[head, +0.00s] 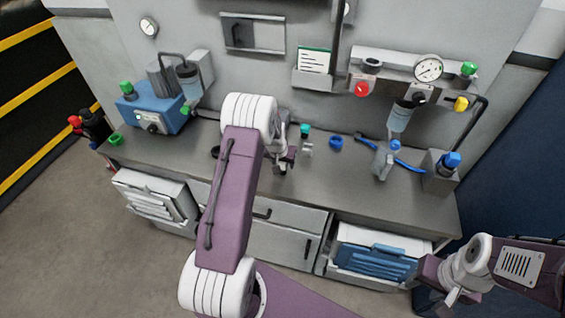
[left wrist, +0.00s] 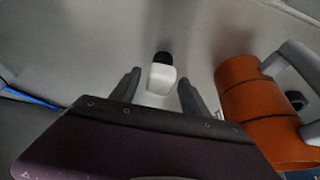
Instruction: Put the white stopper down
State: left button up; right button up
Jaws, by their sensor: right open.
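The white stopper (left wrist: 161,80) shows in the left wrist view, with a black part at its far end. It lies in the picture between the two grey fingers of my left gripper (left wrist: 160,88). Narrow gaps seem to show on both sides, and I cannot tell whether the fingers touch it. In the head view my left gripper (head: 285,162) is low over the middle of the bench, partly behind my own arm. I cannot make out the stopper there. My right gripper (head: 428,275) is at the lower right, in front of the bench, open and away from the stopper.
The grey bench (head: 330,185) carries a clear bottle (head: 307,148), a green-capped item (head: 305,130), a blue cap (head: 336,142) and a flask with blue tubing (head: 383,160). A blue machine (head: 150,112) stands left. An orange cylinder (left wrist: 250,100) is close right of my left gripper.

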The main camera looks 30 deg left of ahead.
pick_arm(q)
jog(key=shift+r, duration=0.5)
jog(key=v, duration=1.2)
jog(key=s+d+f+m+g, duration=0.1)
jog(key=s+d, duration=0.6)
jog(key=s, duration=0.3)
jog(key=s+d+m+g+h, duration=0.1)
jog(key=s+d+g, duration=0.1)
jog(key=s+d, duration=0.5)
jog(key=s, duration=0.4)
jog(key=shift+s+d+f, duration=0.15)
jog(key=shift+d+f, duration=0.15)
jog(key=shift+f, duration=0.1)
